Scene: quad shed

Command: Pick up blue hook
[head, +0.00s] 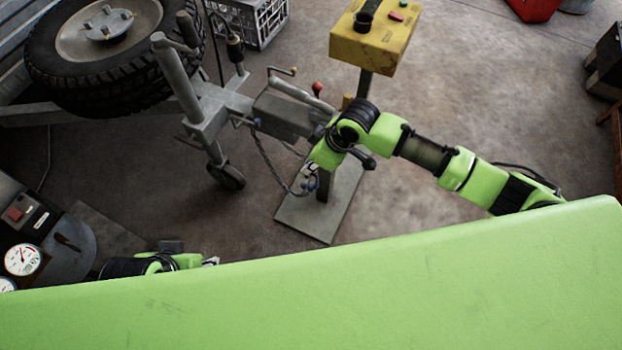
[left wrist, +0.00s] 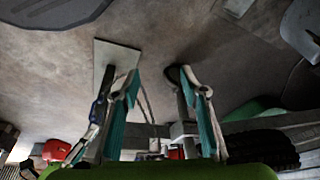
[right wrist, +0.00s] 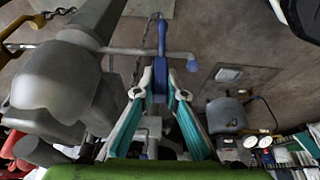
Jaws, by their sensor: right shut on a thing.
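The blue hook (right wrist: 161,72) is in the right wrist view, its long blue body running up between the two finger pads. My right gripper (right wrist: 160,93) is shut on it. In the head view the right gripper (head: 311,176) is small, above the grey base plate and beside the trailer's front end; a bit of blue shows there, but the hook's shape is hard to make out. My left gripper (left wrist: 161,82) is open, with nothing between its fingers in the left wrist view. In the head view it is mostly hidden behind the green surface in front.
A trailer drawbar (head: 215,105) with a spare wheel (head: 100,40) and a hanging chain (head: 268,158) is at the left. A yellow control box (head: 372,35) stands on a post close behind my right arm. A gauge panel (head: 22,258) is at lower left.

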